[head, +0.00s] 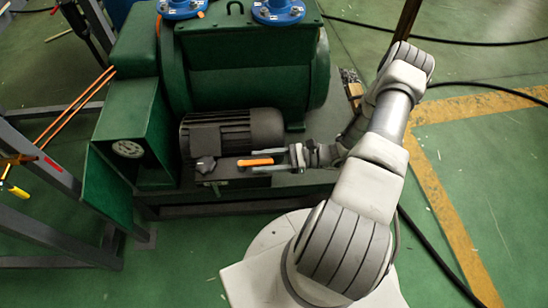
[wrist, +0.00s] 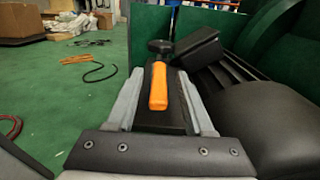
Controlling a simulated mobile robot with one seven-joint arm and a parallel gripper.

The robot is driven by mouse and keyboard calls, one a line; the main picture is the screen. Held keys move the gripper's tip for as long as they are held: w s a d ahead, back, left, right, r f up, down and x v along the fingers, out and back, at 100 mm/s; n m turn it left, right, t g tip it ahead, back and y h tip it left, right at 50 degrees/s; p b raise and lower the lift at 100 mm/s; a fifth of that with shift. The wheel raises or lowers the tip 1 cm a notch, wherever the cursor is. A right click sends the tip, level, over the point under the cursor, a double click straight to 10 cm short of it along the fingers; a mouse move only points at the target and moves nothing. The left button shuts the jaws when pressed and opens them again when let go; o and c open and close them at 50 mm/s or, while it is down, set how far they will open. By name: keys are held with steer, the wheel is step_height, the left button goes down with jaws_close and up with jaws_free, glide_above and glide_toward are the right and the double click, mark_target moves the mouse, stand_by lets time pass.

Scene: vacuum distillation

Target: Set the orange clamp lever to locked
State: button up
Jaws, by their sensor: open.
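The orange clamp lever (head: 255,162) sits on a dark base in front of the black motor in the head view. In the wrist view the orange lever (wrist: 158,87) points toward the camera from a round black knob (wrist: 160,46). My gripper (head: 263,160) reaches in from the right, its two fingers apart with the lever between them. In the wrist view my gripper (wrist: 160,105) shows one grey finger on each side of the lever, with gaps visible. I cannot tell whether the lever is locked.
The black ribbed motor (head: 232,132) stands close behind the lever, with the large green pump (head: 245,70) beyond. A green housing (head: 130,130) rises at the left. A grey metal frame (head: 40,230) stands far left. Green floor (head: 480,180) is open at the right, with a black cable.

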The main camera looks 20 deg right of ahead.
steer(key=p+v, duration=0.2)
steer(key=v, duration=1.5)
steer(key=shift+d, duration=0.2)
